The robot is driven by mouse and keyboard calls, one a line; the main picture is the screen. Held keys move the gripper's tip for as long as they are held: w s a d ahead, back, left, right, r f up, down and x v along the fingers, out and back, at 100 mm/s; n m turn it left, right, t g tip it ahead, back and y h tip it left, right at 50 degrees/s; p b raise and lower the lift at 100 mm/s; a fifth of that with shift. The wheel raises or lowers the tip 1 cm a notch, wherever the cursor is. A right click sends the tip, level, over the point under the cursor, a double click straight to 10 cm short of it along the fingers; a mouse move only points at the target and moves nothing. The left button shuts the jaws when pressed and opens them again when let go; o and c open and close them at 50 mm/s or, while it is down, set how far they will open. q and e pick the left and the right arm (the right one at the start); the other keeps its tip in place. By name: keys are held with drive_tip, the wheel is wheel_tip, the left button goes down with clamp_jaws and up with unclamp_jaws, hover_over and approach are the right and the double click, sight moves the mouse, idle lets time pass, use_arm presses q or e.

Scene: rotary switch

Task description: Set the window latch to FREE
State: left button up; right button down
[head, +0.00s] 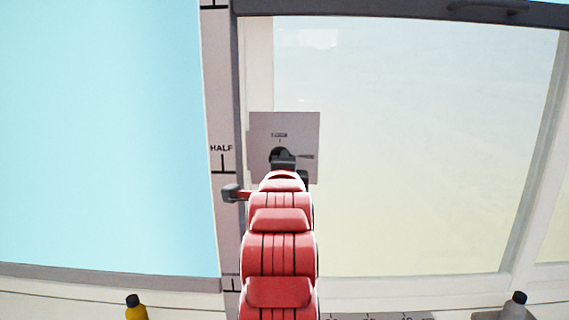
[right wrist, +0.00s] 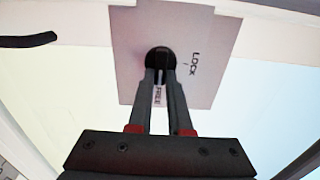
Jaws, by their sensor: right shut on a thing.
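The window latch is a grey plate (head: 263,130) with a round black knob (head: 280,153), on the frame at the left edge of the large pane. In the right wrist view the plate (right wrist: 212,80) carries LOCK to the right of the knob (right wrist: 158,57) and FREE below it, between my fingers. My right gripper (right wrist: 159,72) is shut on the knob, one finger on each side. In the head view my red right arm covers the lower plate, and the gripper (head: 284,163) is small and dark there. I cannot tell which mark the knob points at. My left gripper is out of view.
A dark grey handle (head: 231,193) on a red stem sticks out left of my arm, near the vertical scale marked HALF (head: 221,148). A yellow bottle (head: 136,308) and a grey bottle (head: 514,306) stand at the bottom. The large pane (head: 420,150) is clear.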

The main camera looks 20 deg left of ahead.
drive_tip(key=c, duration=0.8)
unclamp_jaws()
drive_tip(key=shift+c, duration=0.2)
drive_tip(key=b+v, duration=0.3)
drive_tip(key=v, duration=1.4)
drive_tip(key=shift+s, duration=0.2)
drive_tip(key=shift+w+r, duration=0.1)
